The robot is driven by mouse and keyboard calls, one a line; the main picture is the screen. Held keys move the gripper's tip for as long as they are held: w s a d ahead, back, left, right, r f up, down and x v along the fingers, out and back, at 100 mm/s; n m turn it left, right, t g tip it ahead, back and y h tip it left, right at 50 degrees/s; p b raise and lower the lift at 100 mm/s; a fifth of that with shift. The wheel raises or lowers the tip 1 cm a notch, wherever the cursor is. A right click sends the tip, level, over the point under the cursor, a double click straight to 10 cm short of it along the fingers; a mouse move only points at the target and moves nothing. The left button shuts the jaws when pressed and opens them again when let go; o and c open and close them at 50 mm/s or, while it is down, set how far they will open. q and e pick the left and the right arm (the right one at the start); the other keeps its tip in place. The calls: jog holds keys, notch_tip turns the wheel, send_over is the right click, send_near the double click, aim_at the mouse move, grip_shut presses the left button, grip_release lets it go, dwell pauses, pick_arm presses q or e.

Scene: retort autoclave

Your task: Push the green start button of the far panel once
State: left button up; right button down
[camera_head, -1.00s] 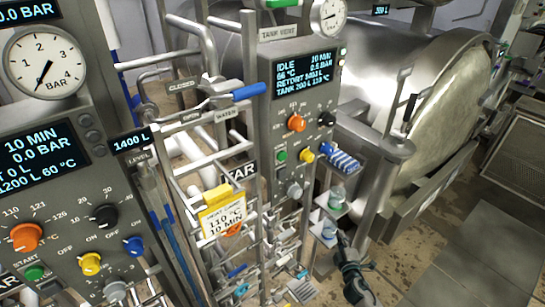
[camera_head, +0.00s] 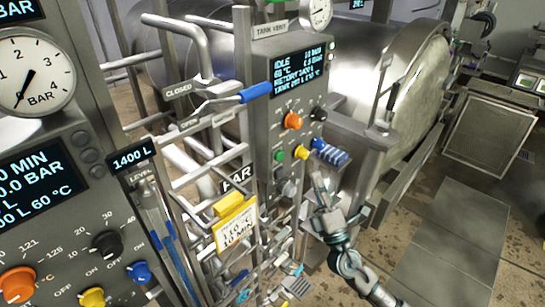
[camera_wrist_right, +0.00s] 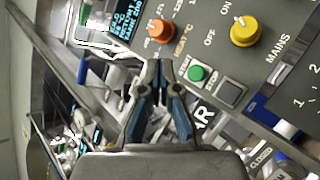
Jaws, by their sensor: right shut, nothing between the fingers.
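The far panel (camera_head: 262,110) stands in the middle of the head view, with a lit screen reading IDLE. Its green start button (camera_head: 279,155) is low on its left side, below the orange knob (camera_head: 293,120). In the right wrist view the green button (camera_wrist_right: 198,73) shows just right of the fingertips, above a dark stop button (camera_wrist_right: 230,93). My right gripper (camera_head: 317,172) is shut and empty, right of and lower than the green button, apart from it in the picture. Its fingertips (camera_wrist_right: 159,68) point toward the panel. My left gripper is not in view.
A yellow knob (camera_head: 302,152) and a blue knob (camera_head: 318,144) sit beside the green button. A blue-handled lever (camera_head: 255,93), pipes and a yellow-clipped card (camera_head: 233,225) crowd the left. A nearer panel (camera_head: 70,220) fills the left edge. The floor (camera_head: 455,210) at right is clear.

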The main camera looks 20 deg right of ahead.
aim_at(279, 156)
jog(key=w+a, duration=0.2)
jog(key=w, duration=0.6)
jog(key=shift+a+p, duration=0.35)
jog(key=shift+a, duration=0.05)
jog(key=shift+a, duration=0.2)
dwell(0.4)
jog(key=shift+d, duration=0.15)
dwell(0.3)
jog(key=shift+w, duration=0.1)
dwell(0.4)
jog(key=shift+w+a, duration=0.3)
jog(key=shift+r, duration=0.1)
